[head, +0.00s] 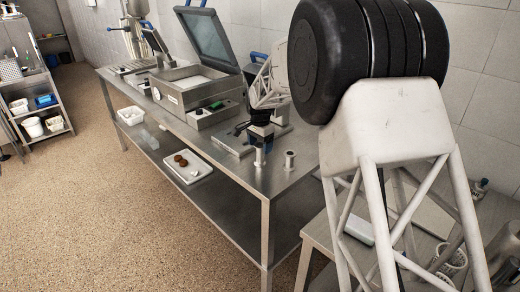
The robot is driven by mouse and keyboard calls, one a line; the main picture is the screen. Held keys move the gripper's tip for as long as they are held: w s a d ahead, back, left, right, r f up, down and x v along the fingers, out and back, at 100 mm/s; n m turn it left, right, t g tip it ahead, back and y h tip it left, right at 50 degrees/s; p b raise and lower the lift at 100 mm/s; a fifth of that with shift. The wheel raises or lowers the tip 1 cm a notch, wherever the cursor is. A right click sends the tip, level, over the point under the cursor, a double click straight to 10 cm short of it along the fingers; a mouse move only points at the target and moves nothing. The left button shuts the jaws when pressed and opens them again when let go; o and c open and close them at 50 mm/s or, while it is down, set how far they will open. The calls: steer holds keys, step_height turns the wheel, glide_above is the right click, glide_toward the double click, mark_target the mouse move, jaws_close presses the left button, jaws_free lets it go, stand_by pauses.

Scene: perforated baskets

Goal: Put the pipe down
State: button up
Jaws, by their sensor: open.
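A short metal pipe (290,161) stands upright on the steel table, near its right end. My gripper (260,148) points down over the table, just left of this pipe and apart from it. A second short metal cylinder (260,158) shows directly under my gripper, apparently upright at the table top. The jaws are open; they are small and dark here, and I cannot tell whether they still touch this cylinder.
The steel table (225,167) carries a machine with a raised lid (216,38) behind my gripper. A white tray (187,170) with brown round items lies on the lower shelf.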

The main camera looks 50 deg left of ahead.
step_height(320, 180, up, 10)
steer(key=shift+f, duration=0.15)
stand_by(0.3)
stand_by(0.8)
